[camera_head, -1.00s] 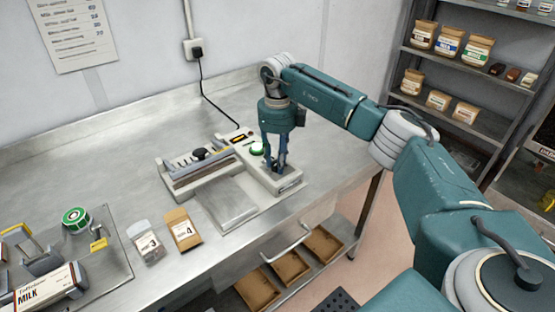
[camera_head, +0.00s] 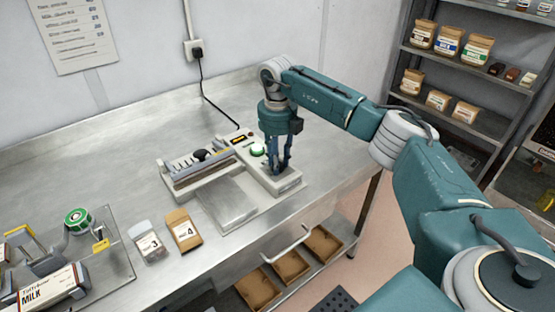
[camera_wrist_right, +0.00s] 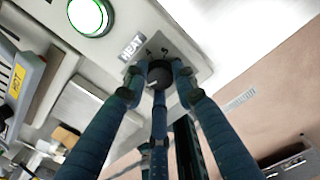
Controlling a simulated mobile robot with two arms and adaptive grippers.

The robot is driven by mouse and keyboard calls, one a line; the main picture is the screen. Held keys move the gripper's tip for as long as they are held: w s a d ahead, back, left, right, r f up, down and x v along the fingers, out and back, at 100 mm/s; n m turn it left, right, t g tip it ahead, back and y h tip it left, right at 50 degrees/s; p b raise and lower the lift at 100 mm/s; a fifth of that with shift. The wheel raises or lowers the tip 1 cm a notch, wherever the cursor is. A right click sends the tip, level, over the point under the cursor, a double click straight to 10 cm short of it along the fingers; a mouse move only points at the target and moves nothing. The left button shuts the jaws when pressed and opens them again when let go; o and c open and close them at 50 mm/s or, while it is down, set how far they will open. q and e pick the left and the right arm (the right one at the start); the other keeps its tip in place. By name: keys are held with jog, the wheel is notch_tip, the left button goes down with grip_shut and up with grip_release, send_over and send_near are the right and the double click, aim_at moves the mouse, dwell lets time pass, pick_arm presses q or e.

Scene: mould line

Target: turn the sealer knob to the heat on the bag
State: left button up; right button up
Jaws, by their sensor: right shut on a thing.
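The sealer (camera_head: 236,208) is a pale machine on the steel bench in the head view, with a dark display and a lit green button (camera_head: 258,150). The button also shows at the top left of the wrist view (camera_wrist_right: 90,16). My right gripper (camera_head: 278,170) points down over the sealer's right end. In the wrist view its fingers (camera_wrist_right: 159,80) are closed around the dark sealer knob (camera_wrist_right: 160,74), beside a HEAT label (camera_wrist_right: 131,47) and small dial digits. The fingers hide part of the dial. A clear bag marked 3 (camera_head: 148,244) and a brown bag marked 4 (camera_head: 183,230) stand left of the sealer.
A tray (camera_head: 118,262) at the left holds a green-white roll (camera_head: 77,220) and a MILK box (camera_head: 50,288). A black cord runs from the wall socket (camera_head: 196,52) towards the sealer. Brown bins (camera_head: 290,266) sit below the bench. Shelves with bags (camera_head: 438,99) stand right.

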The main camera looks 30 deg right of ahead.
jog(key=shift+w+m, duration=0.1)
jog(key=shift+m, duration=1)
jog(key=o, duration=1.2)
jog(key=shift+c, duration=0.2)
jog(key=shift+r, duration=0.25)
notch_tip(320, 180, up, 12)
jog(key=shift+f, duration=0.2)
jog(key=shift+f, duration=0.1)
